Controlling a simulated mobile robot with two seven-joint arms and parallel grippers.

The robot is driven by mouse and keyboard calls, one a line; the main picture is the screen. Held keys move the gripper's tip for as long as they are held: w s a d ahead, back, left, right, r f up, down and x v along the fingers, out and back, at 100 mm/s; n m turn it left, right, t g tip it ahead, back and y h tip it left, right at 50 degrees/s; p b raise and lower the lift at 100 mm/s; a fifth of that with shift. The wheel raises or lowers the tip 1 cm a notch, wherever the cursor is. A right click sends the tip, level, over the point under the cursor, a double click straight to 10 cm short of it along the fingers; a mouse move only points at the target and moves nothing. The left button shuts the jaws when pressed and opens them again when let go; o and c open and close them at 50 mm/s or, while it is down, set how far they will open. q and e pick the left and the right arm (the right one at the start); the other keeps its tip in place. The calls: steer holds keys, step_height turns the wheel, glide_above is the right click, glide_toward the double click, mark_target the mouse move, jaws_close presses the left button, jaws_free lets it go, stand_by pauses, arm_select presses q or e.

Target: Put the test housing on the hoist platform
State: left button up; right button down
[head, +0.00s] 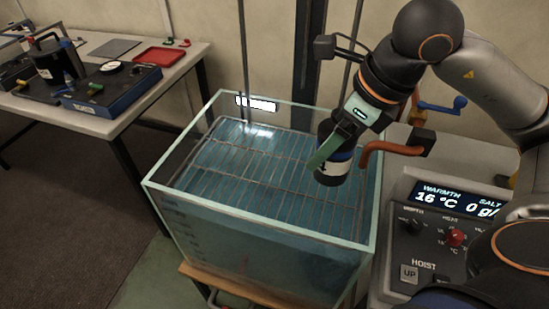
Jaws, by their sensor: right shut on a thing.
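The test housing (332,169), a dark cylinder with a pale band and a small dark mark, is at the right part of the glass tank. My right gripper (336,146) comes down from the upper right and is shut on its upper part. The hoist platform (235,160) is a wire rack spanning the tank at about water level. The housing appears over the right side of the rack, roughly upright. I cannot tell whether its bottom touches the wires. My left gripper is not in view.
The tank's pale rim (262,228) surrounds the rack. An orange curved bar (388,148) is close right of the housing. A control panel (440,235) with a display and HOIST button stands at right. A side table (118,122) at left holds a red tray (160,56) and instruments.

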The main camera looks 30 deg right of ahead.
steer(key=shift+w, duration=0.5)
steer(key=w+a+f, duration=0.1)
steer(key=w+f, duration=0.3)
steer(key=w+a+f+p, duration=0.1)
steer(key=w+a+f, duration=0.1)
steer(key=w+f, duration=0.2)
steer(key=w+a+f+p, duration=0.1)
steer(key=w+a+f, duration=0.1)
steer(key=w+f, duration=0.2)
steer(key=shift+w+f, duration=0.15)
steer(key=shift+f, duration=0.25)
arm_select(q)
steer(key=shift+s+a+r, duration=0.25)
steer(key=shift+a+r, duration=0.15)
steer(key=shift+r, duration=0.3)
